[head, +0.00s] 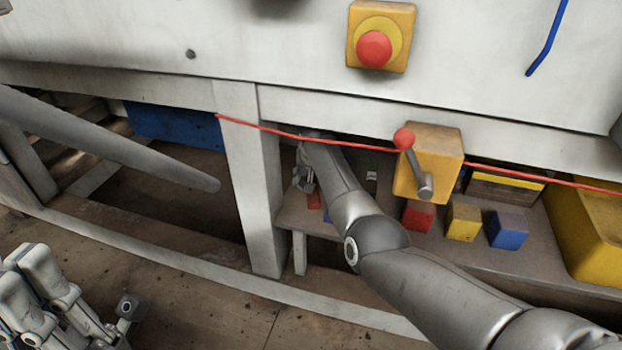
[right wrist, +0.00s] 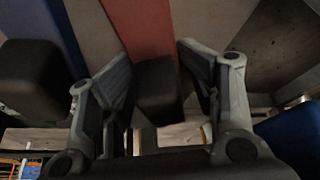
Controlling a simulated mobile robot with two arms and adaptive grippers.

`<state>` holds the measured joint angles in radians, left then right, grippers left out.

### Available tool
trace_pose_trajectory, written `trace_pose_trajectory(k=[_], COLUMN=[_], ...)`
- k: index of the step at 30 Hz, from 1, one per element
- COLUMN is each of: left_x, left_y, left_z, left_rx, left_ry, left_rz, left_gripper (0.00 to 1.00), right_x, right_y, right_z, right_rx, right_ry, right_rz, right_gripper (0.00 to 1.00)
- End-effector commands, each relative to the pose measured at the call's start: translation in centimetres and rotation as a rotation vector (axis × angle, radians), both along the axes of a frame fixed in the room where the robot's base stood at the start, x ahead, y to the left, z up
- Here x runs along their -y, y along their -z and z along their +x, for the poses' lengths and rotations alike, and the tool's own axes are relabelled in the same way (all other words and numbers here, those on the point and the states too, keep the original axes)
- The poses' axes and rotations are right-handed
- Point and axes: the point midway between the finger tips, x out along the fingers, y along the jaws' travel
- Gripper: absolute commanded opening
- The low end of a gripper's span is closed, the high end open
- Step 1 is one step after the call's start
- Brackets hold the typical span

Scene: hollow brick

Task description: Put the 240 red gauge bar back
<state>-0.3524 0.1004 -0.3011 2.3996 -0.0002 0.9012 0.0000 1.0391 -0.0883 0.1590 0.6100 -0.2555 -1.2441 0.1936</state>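A red bar (right wrist: 140,25) lies on a brown surface in the right wrist view, with a dark block (right wrist: 158,88) at its near end. In the head view, a small red piece (head: 314,200) shows beside my right gripper (head: 304,178), under the bench. In the right wrist view, my right gripper (right wrist: 158,95) is open, its fingers on either side of the dark block with gaps visible. No 240 marking is legible. My left gripper (head: 65,300) is at the lower left, away from the shelf; its finger opening is unclear.
A blue bar (right wrist: 58,35) lies left of the red one, near another dark block (right wrist: 30,80). A lever box (head: 430,165), small red, yellow and blue blocks and a yellow bin (head: 590,225) are to the right.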

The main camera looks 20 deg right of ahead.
Motion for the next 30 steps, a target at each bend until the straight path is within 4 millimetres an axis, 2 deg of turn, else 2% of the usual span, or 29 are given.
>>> trace_pose_trajectory(k=[1,8,14,23,30], left_x=[0.0,0.0,0.1,1.2,1.9], left_y=[0.1,0.0,-0.2,0.8,3.1], left_z=[0.0,0.0,0.5,5.4,9.2], left_rx=[0.000,0.001,-0.020,-0.278,-0.508], left_ry=[0.000,0.000,-0.001,-0.018,-0.028], left_rz=[0.000,0.001,0.008,0.090,0.161], left_gripper=[0.00,0.00,0.00,0.00,0.00], right_x=[-0.1,-0.1,-0.2,-0.3,-0.4], right_y=[0.9,0.9,-0.5,-2.6,-4.3], right_z=[-0.6,-0.6,-0.5,-1.0,-1.5], right_rx=[-0.022,-0.024,-0.020,-0.013,-0.010], right_ry=[-0.001,-0.001,-0.001,-0.001,-0.001], right_rz=[0.003,0.002,0.002,0.001,0.002], right_gripper=[0.52,0.52,0.52,0.52,0.52])
